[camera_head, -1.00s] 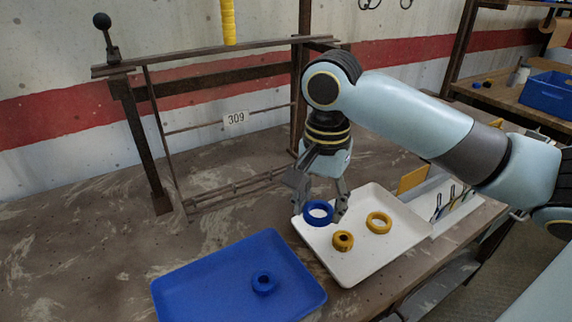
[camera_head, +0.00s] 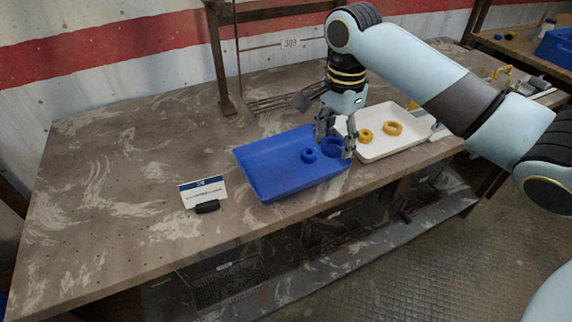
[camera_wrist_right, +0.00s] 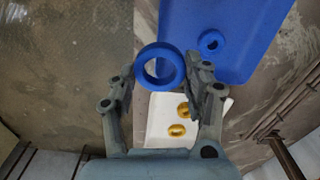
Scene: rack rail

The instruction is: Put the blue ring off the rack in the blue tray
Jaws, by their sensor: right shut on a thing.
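The blue ring (camera_head: 331,153) is held between the fingers of my right gripper (camera_head: 335,147). It also shows between the fingertips in the right wrist view (camera_wrist_right: 141,68). The blue tray (camera_head: 265,170) lies on the bench, and the ring shows over its right end in the head view. The ring appears to be above the tray's edge; its exact height is hard to tell. A smaller, thick blue ring (camera_head: 308,156) lies in the tray. My left gripper is out of view. The rack (camera_head: 225,60) shows only in part at the top.
A white tray (camera_head: 372,152) with two yellow rings (camera_head: 393,128) stands right of the blue tray. A small card in a stand (camera_head: 203,192) is left of the blue tray. The bench's left part is clear. The bench front edge runs close below the trays.

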